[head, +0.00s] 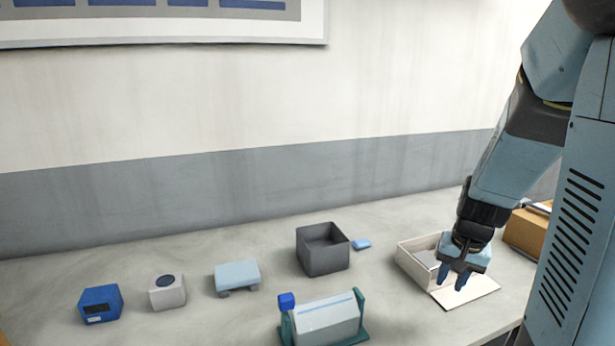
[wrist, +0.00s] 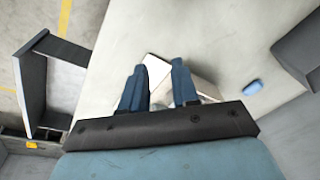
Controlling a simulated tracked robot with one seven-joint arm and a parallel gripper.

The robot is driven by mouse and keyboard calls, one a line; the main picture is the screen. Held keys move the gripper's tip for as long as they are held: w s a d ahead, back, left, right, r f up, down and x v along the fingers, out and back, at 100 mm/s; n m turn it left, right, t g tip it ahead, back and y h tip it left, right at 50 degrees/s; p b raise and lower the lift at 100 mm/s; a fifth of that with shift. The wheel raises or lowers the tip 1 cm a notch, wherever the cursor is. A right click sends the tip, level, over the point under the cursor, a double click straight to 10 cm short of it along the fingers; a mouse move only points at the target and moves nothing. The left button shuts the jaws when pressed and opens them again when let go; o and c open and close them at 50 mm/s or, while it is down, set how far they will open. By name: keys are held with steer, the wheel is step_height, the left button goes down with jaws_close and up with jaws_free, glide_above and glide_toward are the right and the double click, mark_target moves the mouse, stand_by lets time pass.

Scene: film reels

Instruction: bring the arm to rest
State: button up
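My gripper (head: 453,281) hangs on the right side of the head view, pointing down over a white open box (head: 420,273) and the flat white panel at its front (head: 470,291). In the wrist view my gripper (wrist: 158,68) has its two blue fingers clearly apart, with no object held between them. Part of the white box shows behind the fingers there. The gripper hides part of the box's inside and right side. I cannot tell the exact height of the fingertips above the panel.
A dark grey open bin (head: 323,255) and a small blue block (head: 361,244) stand left of the white box. A grey and teal device (head: 326,319) is at the front. Several small devices stand further left. A brown box (head: 526,230) is at right.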

steer(key=s+a+r+n+t, duration=0.1)
steer(key=s+a+r, duration=0.3)
steer(key=r, duration=0.5)
steer(key=s+a+r+n+t, duration=0.2)
steer(key=s+a+r+n, duration=0.2)
steer(key=s+r, duration=0.4)
steer(key=shift+r+t, duration=0.3)
steer(key=shift+r, duration=0.35)
stand_by(0.3)
